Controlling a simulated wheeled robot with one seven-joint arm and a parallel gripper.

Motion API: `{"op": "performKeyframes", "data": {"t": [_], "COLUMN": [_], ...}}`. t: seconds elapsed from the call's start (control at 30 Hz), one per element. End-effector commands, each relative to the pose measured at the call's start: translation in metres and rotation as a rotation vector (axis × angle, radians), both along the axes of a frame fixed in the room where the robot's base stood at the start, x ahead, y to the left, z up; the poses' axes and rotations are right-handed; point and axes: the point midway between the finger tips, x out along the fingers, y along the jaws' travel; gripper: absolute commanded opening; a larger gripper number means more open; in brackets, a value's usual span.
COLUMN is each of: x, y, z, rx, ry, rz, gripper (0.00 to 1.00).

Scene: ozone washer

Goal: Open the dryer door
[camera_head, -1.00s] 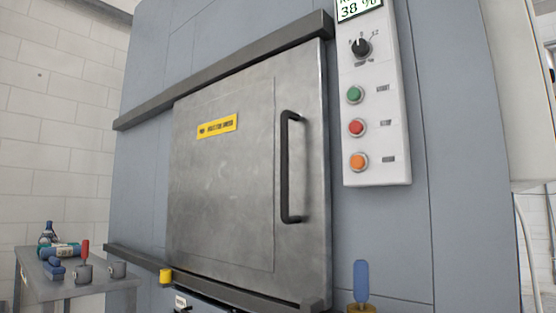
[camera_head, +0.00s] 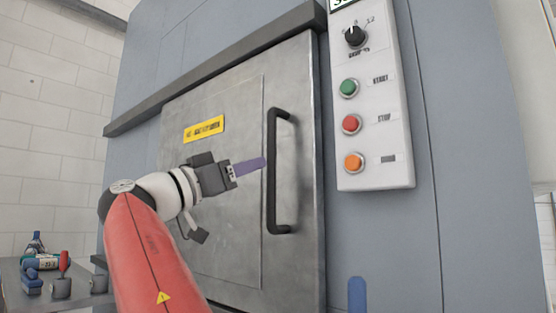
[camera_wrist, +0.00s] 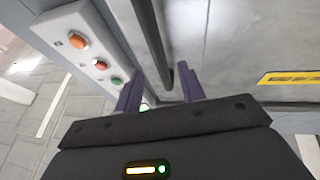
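The dryer door (camera_head: 215,230) is a grey metal sliding panel with a yellow label, and it stands closed under a dark rail. It also shows in the wrist view (camera_wrist: 225,40). Its dark vertical bar handle (camera_head: 272,185) is near the door's right edge. My gripper (camera_head: 263,163) is just left of the handle at mid-height, in front of the door. In the wrist view my gripper (camera_wrist: 160,82) has its two purple fingers spread apart, with the handle (camera_wrist: 152,42) showing ahead in the gap between them. The fingers hold nothing. Whether they touch the handle is unclear.
A white control panel (camera_head: 372,120) with a knob and green, red and orange buttons is right of the door. The upper rail (camera_head: 230,75) runs left across the blue-grey housing. A small table (camera_head: 15,285) with several items stands at the lower left.

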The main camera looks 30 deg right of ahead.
Motion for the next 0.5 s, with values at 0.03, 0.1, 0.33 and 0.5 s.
{"op": "performKeyframes", "data": {"t": [0.03, 0.1, 0.33, 0.5], "x": [0.0, 0.001, 0.007, 0.009], "y": [-0.008, -0.019, -0.051, -0.062], "z": [0.006, 0.011, 0.024, 0.027], "rx": [0.0, 0.0, 0.002, 0.0], "ry": [-0.001, 0.0, 0.003, 0.004], "rz": [-0.004, -0.005, -0.003, -0.002], "gripper": [0.4, 0.4, 0.4, 0.4]}}
